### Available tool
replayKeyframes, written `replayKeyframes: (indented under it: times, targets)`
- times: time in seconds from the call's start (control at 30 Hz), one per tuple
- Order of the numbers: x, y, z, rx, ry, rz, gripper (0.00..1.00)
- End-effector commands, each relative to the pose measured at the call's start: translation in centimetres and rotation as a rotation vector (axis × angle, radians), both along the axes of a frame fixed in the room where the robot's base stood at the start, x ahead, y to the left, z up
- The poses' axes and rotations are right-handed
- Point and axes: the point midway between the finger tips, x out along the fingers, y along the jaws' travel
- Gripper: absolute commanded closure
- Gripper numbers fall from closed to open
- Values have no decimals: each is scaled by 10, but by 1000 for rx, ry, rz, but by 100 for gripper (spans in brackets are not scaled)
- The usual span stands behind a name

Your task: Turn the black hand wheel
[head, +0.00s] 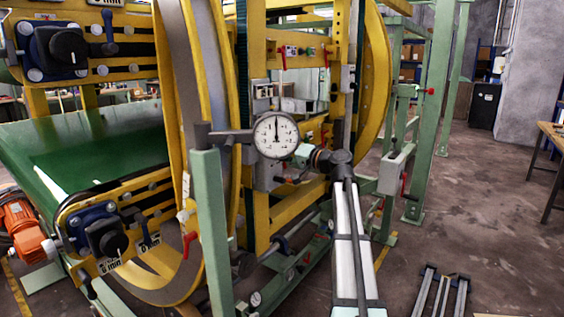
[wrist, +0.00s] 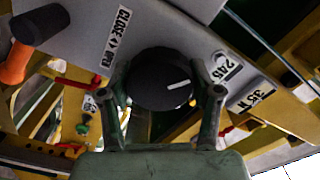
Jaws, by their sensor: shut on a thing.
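The black hand wheel (wrist: 158,80) is a round dark knob with a white pointer line on its face, in the middle of the wrist view. It sits on a grey panel (wrist: 190,50). My gripper (wrist: 166,88) is shut on it, with one finger on each side. In the head view my gripper (head: 303,155) is beside the round white dial gauge (head: 276,135), at the machine's front. I cannot make out the hand wheel in the head view.
A "CLOSE" label (wrist: 117,36) is left of the wheel, and another black knob (wrist: 40,22) is at the upper left. A green post (head: 211,225) and yellow ring (head: 215,80) stand left of my arm. Open floor (head: 460,250) lies to the right.

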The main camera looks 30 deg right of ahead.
Motion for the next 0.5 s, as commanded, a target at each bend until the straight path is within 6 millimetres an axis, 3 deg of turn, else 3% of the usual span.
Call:
replayKeyframes:
  times: [0.5]
  targets:
    - [3, 0, 0, -422, -222, -4, 71]
